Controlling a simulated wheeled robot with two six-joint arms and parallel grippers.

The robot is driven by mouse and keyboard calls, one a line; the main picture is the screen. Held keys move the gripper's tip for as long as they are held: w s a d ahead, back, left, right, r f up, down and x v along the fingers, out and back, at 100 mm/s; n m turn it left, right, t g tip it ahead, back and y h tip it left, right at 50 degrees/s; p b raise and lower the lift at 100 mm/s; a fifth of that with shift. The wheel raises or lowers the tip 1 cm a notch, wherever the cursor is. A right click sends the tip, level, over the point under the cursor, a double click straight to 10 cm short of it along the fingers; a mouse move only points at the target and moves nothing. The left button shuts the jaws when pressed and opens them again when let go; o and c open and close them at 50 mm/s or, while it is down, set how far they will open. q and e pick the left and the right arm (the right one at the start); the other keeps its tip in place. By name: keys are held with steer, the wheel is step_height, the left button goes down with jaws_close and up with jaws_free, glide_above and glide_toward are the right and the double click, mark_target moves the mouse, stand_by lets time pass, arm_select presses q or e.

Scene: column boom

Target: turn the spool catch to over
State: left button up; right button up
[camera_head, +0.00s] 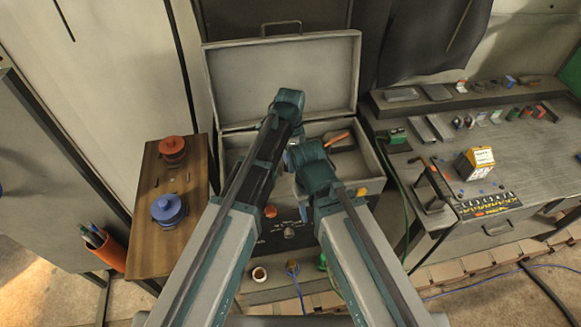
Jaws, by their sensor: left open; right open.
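A red spool (172,148) and a blue spool (168,208) stand upright on a brown wooden board at the left. I cannot make out which part is the spool catch. My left gripper (297,131) is at the open grey case, right of and apart from both spools. My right gripper (290,160) is a little lower, over the front part of the case. Both are open; the arm links hide most of their fingers, and I see nothing held.
The open case (283,75) has its lid raised; an orange-handled tool (337,137) lies inside. An orange cup with pens (104,250) is at the lower left. A grey bench (480,150) with several small items stands right. A small cup (259,274) is in front.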

arm_select(q)
steer(key=shift+f, duration=0.45)
jaws_close()
